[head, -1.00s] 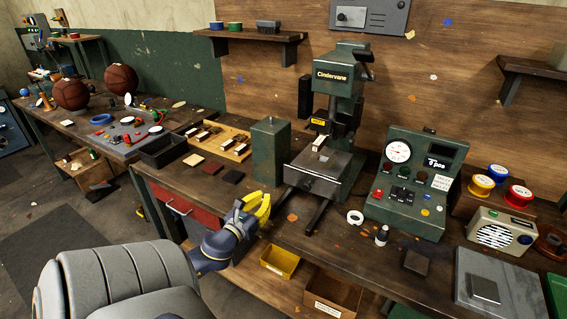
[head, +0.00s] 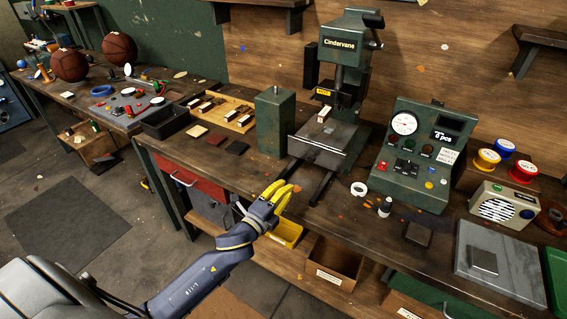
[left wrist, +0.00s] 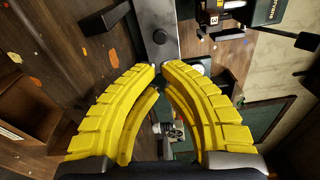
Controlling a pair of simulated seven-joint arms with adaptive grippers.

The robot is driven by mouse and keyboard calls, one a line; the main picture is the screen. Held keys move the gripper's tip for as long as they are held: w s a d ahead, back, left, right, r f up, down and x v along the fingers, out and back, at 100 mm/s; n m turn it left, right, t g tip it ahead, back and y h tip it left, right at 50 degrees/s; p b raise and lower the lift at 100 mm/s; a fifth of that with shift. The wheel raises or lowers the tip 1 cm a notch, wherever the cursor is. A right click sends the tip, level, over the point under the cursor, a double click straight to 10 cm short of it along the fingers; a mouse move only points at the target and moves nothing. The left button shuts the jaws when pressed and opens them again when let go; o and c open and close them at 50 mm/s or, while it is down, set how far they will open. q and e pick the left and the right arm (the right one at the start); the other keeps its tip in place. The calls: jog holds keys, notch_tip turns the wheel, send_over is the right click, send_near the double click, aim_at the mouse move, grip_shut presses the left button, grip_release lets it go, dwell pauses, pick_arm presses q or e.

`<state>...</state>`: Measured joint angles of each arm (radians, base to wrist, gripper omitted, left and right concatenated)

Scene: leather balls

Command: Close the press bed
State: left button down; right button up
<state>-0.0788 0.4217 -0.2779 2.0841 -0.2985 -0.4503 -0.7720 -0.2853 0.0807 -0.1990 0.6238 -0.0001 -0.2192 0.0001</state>
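The green press (head: 347,60) stands on the workbench against the wooden wall. Its grey metal bed (head: 334,137) sits low at the front, with a pale line along its front edge. My left gripper (head: 297,188) has yellow fingers and is in front of and below the bed, apart from it. In the left wrist view the fingertips (left wrist: 159,68) nearly meet, with nothing seen held between them. My right gripper is not in view.
A green block (head: 274,125) stands left of the press. A control box (head: 415,155) is to its right, with a white ring (head: 358,189) and small bottle (head: 384,208) in front. A yellow bin (head: 287,232) and cardboard box (head: 333,265) sit below the bench edge.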

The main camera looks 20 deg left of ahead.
aim_at(311, 161)
pick_arm(q)
jog(key=shift+n, duration=0.3)
jog(key=shift+w+d, duration=0.25)
jog(key=shift+w, duration=0.55)
jog(key=w, duration=0.3)
jog(key=w+d, duration=0.1)
jog(key=w, duration=0.6)
jog(key=shift+w+d, duration=0.2)
jog(key=shift+d, duration=0.2)
jog(key=shift+w+d, duration=0.2)
jog(key=shift+w, duration=0.7)
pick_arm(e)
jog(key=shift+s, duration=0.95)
